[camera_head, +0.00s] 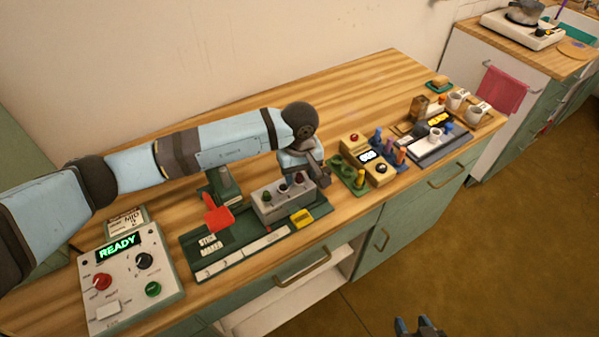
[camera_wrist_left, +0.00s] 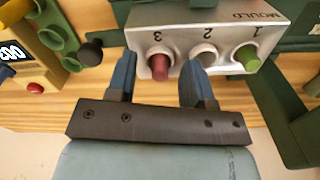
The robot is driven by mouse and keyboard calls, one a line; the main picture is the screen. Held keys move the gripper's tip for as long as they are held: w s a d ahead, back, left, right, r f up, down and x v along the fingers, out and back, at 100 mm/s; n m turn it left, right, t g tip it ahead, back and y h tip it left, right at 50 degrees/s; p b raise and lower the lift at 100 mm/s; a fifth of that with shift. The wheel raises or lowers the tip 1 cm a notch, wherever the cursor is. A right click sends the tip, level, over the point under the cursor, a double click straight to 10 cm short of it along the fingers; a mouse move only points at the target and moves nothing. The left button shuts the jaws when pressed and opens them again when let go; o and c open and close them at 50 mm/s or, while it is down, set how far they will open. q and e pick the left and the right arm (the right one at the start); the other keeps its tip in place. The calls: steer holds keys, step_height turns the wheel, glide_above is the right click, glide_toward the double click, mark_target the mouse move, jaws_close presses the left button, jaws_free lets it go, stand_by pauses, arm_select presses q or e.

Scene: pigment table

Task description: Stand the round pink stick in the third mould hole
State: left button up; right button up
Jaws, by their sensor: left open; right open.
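The round pink stick (camera_wrist_left: 160,62) stands upright at the hole marked 3 of the grey mould (camera_wrist_left: 218,22). In the head view the mould (camera_head: 284,204) stands on a green base. My left gripper (camera_head: 316,174) is open at the mould's right end. In the wrist view the pink stick shows between its fingers, with a gap visible. My right gripper (camera_head: 418,328) is open and empty at the bottom edge, away from the table.
A control box (camera_head: 130,278) reading READY stands at the left. A red part (camera_head: 217,218) and a yellow block (camera_head: 302,218) are on the green base (camera_head: 195,268). A yellow device (camera_head: 377,172), green cup tray (camera_head: 342,172) and several coloured pieces stand to the right. The back of the tabletop (camera_head: 370,85) is clear.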

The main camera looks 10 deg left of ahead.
arm_select(q)
step_height(320, 180, up, 14)
steer(key=b, duration=0.2)
steer(key=shift+f, duration=0.15)
stand_by(0.8)
